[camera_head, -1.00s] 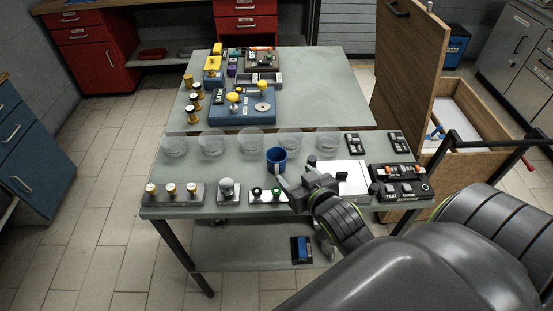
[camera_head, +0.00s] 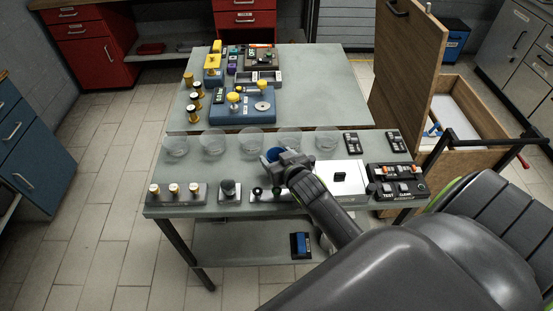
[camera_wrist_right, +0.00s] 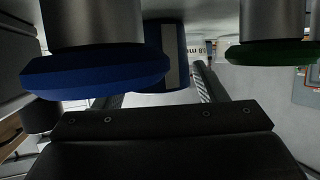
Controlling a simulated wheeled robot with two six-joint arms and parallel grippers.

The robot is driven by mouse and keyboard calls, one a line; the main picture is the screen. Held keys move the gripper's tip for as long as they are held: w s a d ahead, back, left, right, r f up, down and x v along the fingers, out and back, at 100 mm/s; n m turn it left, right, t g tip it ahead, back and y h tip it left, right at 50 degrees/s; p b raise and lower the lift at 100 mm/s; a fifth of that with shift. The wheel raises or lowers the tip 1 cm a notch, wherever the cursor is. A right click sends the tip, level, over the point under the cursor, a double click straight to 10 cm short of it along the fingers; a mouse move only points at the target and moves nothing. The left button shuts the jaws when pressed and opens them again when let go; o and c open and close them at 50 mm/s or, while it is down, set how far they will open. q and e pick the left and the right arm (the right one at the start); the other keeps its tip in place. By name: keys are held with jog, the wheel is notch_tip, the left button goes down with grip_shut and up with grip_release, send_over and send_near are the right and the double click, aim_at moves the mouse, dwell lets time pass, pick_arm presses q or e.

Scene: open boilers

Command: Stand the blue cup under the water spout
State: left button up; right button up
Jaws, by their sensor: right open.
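The blue cup (camera_head: 271,154) stands on the near part of the table, partly hidden by my right gripper (camera_head: 276,165). In the right wrist view the cup (camera_wrist_right: 153,50) shows with a grey vertical strip, partly behind a large dark blue knob-like disc (camera_wrist_right: 95,75). My right gripper is open, with its fingers (camera_wrist_right: 165,82) reaching towards the cup, one to each side. I cannot tell whether they touch it. I cannot make out which part is the water spout. My left gripper is not in view.
Several clear round bowls (camera_head: 213,145) stand in a row behind the cup. In front are a small block with dark and green knobs (camera_head: 267,194), a grey-knobbed block (camera_head: 230,191) and a three-knob block (camera_head: 174,193). A white plate (camera_head: 341,176) and a button panel (camera_head: 398,183) are right.

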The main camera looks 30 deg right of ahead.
jog(key=shift+w+d+f, duration=0.1)
jog(key=shift+w+f, duration=0.15)
jog(key=shift+w, duration=0.15)
jog(key=shift+c, duration=0.5)
jog(key=c, duration=0.7)
